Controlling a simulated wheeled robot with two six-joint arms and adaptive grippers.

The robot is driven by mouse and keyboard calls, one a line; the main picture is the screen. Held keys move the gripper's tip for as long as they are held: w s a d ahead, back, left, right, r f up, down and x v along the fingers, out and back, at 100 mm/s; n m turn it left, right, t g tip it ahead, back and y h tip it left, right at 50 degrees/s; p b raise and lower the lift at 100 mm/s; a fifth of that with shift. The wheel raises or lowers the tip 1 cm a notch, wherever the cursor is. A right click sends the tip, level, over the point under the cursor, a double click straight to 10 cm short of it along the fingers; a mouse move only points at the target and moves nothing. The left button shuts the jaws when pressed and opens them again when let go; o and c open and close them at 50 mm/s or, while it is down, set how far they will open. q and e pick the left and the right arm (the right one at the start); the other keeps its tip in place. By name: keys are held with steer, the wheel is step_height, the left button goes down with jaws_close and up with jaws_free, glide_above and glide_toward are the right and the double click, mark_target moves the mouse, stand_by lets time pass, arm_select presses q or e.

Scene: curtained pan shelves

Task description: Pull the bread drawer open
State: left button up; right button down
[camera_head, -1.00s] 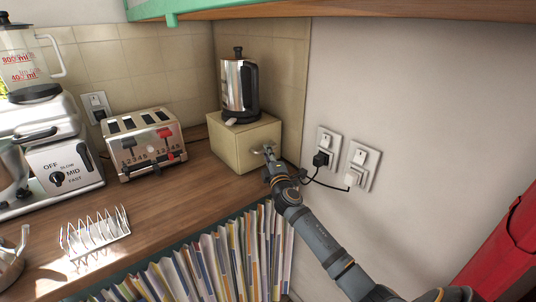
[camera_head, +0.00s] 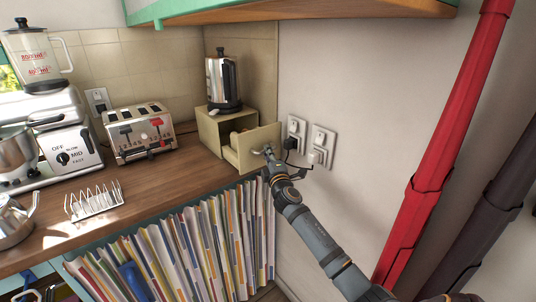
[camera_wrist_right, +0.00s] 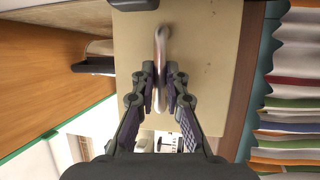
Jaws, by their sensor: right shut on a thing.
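The cream bread box (camera_head: 209,133) stands in the corner of the wooden counter. Its bread drawer (camera_head: 248,144) is pulled partly out, and brown bread shows inside behind the front panel. My right gripper (camera_head: 267,160) is shut on the drawer handle (camera_head: 267,150) from the front. In the right wrist view, the gripper fingers (camera_wrist_right: 161,82) stand on both sides of the pale handle (camera_wrist_right: 161,45), with the drawer front (camera_wrist_right: 210,65) behind it. My left gripper is not in view.
A kettle (camera_head: 222,82) stands on top of the box. A toaster (camera_head: 138,131) is to the left, and a wire rack (camera_head: 94,202) is nearer. Plugged sockets (camera_head: 310,142) are on the wall close to the gripper. Curtain (camera_head: 190,240) hangs below the counter.

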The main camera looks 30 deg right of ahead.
steer(key=shift+w, duration=0.35)
steer(key=c, duration=1.8)
jaws_free()
steer(key=shift+w, duration=0.1)
steer(key=shift+c, duration=0.2)
steer(key=shift+o, duration=2.3)
steer(key=shift+d, duration=0.1)
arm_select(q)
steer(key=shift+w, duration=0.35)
arm_select(e)
steer(key=v, duration=1.2)
